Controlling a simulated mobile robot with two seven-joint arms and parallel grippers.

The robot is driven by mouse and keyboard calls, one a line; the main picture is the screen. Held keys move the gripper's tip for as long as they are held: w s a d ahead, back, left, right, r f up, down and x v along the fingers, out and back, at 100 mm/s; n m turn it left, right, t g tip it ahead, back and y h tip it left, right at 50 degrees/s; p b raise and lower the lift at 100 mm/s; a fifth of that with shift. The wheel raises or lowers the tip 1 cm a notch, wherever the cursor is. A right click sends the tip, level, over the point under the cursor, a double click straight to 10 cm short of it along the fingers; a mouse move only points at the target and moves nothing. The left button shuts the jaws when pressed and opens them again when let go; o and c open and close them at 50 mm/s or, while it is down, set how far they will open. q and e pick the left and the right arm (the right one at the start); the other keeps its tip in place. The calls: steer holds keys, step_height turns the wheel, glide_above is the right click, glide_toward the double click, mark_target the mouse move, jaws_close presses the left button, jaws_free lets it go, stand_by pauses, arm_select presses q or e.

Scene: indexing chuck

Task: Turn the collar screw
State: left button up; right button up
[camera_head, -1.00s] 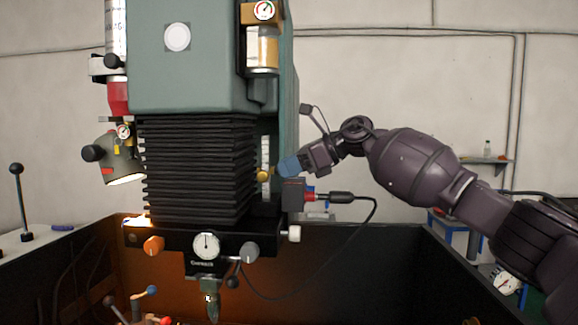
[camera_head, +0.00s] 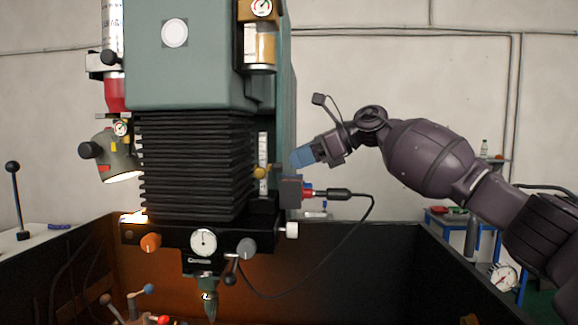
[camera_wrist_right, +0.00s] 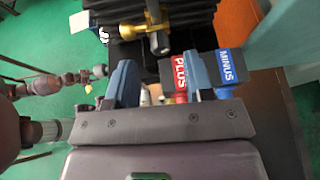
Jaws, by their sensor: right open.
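A brass collar screw (camera_head: 261,172) stands out at the right side of the black bellows, beside a white scale. In the right wrist view a brass collar (camera_wrist_right: 138,30) with a grey screw end (camera_wrist_right: 160,43) lies just beyond the fingers. My right gripper (camera_head: 302,157), with blue fingertips, is to the right of the brass part and a little above it, apart from it. In the right wrist view the gripper (camera_wrist_right: 165,76) is open, with nothing clearly held between the fingers. My left gripper is out of view.
A dark block (camera_head: 291,192) with a red-collared cable plug sits just below my right gripper. In the wrist view a red PLUS block (camera_wrist_right: 180,77) and a MINUS block (camera_wrist_right: 232,66) are close to the right finger.

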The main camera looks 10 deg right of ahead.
mark_target(277, 167)
arm_select(q)
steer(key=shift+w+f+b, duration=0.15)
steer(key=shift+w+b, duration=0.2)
steer(key=shift+b, duration=0.2)
arm_select(e)
steer(key=v, duration=0.7)
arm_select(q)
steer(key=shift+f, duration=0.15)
arm_select(e)
steer(key=shift+r, duration=0.1)
arm_select(q)
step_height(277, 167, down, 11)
steer(key=b, duration=1)
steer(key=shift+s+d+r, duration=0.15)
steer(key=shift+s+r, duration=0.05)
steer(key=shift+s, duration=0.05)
arm_select(e)
steer(key=a+f+n, duration=0.1)
steer(key=a, duration=0.2)
steer(key=w+a+f+n, duration=0.1)
steer(key=a+f, duration=0.1)
steer(key=a, duration=0.1)
steer(key=w+a+f+n, duration=0.1)
steer(key=a, duration=0.2)
steer(key=shift+w+f+t, duration=0.1)
steer(key=shift+f+t, duration=0.2)
